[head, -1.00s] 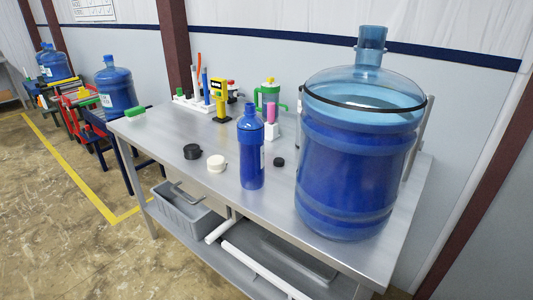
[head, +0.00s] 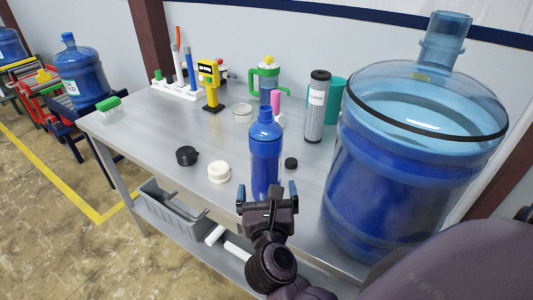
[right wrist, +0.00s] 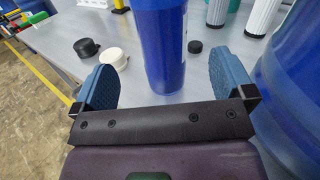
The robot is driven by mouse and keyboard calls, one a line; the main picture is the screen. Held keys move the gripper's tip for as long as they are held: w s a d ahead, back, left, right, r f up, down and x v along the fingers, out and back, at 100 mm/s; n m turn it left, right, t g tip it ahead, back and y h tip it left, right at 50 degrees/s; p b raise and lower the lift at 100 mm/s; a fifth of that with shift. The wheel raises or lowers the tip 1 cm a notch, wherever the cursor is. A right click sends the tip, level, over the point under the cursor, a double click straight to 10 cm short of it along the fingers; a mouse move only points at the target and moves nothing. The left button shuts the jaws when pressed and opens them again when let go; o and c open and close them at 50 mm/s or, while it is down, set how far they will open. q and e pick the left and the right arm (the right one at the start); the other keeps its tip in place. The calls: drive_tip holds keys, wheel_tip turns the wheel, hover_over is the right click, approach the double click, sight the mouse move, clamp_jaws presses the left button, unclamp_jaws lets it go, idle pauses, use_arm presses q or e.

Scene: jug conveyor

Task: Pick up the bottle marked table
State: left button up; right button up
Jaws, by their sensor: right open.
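A blue bottle (head: 265,150) stands upright on the metal table (head: 130,133), near its front edge. My right gripper (head: 268,192) is open in front of the bottle. In the right wrist view, the bottle (right wrist: 162,45) stands between the lines of the two spread blue fingers (right wrist: 164,85), with clear space on both sides. The bottle's lower part is partly hidden by the gripper in the head view. I cannot read any marking on it. My left gripper is not in view.
A large blue jug (head: 400,190) stands close on the right. A black cap (head: 187,155), a white cap (head: 219,171) and a small black cap (head: 291,163) lie around the bottle. A grey filter cylinder (head: 316,108) and a yellow meter (head: 209,82) stand behind.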

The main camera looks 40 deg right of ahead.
sight(266, 165)
drive_tip(key=shift+m, duration=0.5)
drive_tip(key=p+x, duration=0.1)
drive_tip(key=x, duration=0.5)
drive_tip(key=shift+a, duration=0.1)
drive_tip(key=x, duration=0.4)
drive_tip(key=shift+w+d+r+p, duration=0.1)
drive_tip(key=shift+d+r+p, duration=0.2)
drive_tip(key=shift+p, duration=0.05)
drive_tip(key=shift+w+d, duration=0.2)
drive_tip(key=shift+w, duration=0.15)
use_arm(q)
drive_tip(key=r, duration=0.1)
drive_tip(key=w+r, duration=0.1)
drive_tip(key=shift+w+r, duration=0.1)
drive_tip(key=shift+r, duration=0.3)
